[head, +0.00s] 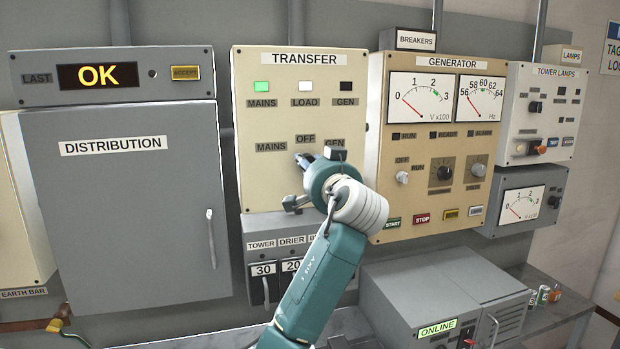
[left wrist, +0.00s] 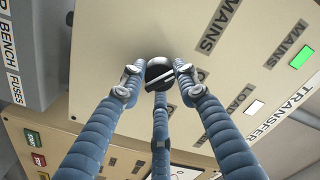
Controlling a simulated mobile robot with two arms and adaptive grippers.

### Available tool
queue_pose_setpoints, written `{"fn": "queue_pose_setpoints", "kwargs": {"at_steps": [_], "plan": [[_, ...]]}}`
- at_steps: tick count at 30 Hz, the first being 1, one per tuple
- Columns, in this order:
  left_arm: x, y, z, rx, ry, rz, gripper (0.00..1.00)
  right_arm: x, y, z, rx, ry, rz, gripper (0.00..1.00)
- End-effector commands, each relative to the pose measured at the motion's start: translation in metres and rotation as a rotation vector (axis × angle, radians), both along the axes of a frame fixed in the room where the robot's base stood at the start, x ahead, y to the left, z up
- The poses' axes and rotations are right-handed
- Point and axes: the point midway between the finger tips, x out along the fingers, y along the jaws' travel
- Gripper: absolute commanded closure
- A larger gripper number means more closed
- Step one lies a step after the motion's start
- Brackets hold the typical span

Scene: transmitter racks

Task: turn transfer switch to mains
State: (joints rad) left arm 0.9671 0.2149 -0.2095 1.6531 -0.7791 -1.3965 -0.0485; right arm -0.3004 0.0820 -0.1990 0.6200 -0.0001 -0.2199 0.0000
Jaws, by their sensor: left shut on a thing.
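The cream TRANSFER panel (head: 255,180) fills the middle of the head view. Its MAINS lamp (head: 261,87) is green, the LOAD lamp (head: 305,86) is white and the GEN lamp (head: 345,86) is dark. MAINS, OFF and GEN labels sit around the switch. My left gripper (head: 303,160) is at the panel just below OFF, its arm hiding most of the switch there. In the left wrist view my left gripper's three blue fingers (left wrist: 158,85) are closed around the dark round transfer switch knob (left wrist: 158,68). A pale line crosses the knob; which position it marks is unclear.
The DISTRIBUTION cabinet (head: 130,220) stands left, with an OK display (head: 98,76) above. The GENERATOR panel (head: 425,190) adjoins on the right. Small TOWER and DRIER breakers (head: 275,270) sit below the switch, close to my arm. A grey ONLINE box (head: 430,290) is lower right.

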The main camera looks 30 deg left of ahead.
Motion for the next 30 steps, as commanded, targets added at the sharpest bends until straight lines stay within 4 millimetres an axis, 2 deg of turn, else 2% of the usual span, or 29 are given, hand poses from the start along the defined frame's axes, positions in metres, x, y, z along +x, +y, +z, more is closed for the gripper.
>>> {"fn": "queue_pose_setpoints", "kwargs": {"at_steps": [1,7,24,25,27,30], "plan": [[0.0006,-0.001,-0.0054,-0.019,-0.013,-0.001,0.95,0.0001,0.0002,-0.0062,0.0,0.0,0.0,0.5],[0.0007,-0.0008,-0.004,-0.064,-0.065,0.0,0.95,0.0002,0.0005,-0.0127,0.001,0.0,0.0,0.5],[0.0004,0.0,-0.0023,-0.083,-0.089,0.001,0.95,0.0003,0.0038,-0.0146,0.004,0.0,0.0,0.5],[0.0003,0.0,-0.0024,-0.083,-0.089,0.001,0.65,0.0003,0.0037,-0.0146,0.004,0.0,0.0,0.5],[0.0003,0.0,-0.0022,-0.083,-0.089,0.001,0.51,0.0004,0.0037,-0.0146,0.004,0.0,0.0,0.5],[0.0002,-0.0001,-0.0015,-0.083,-0.09,0.001,0.5,0.0004,0.0037,-0.0145,0.004,0.0,0.0,0.5]]}}
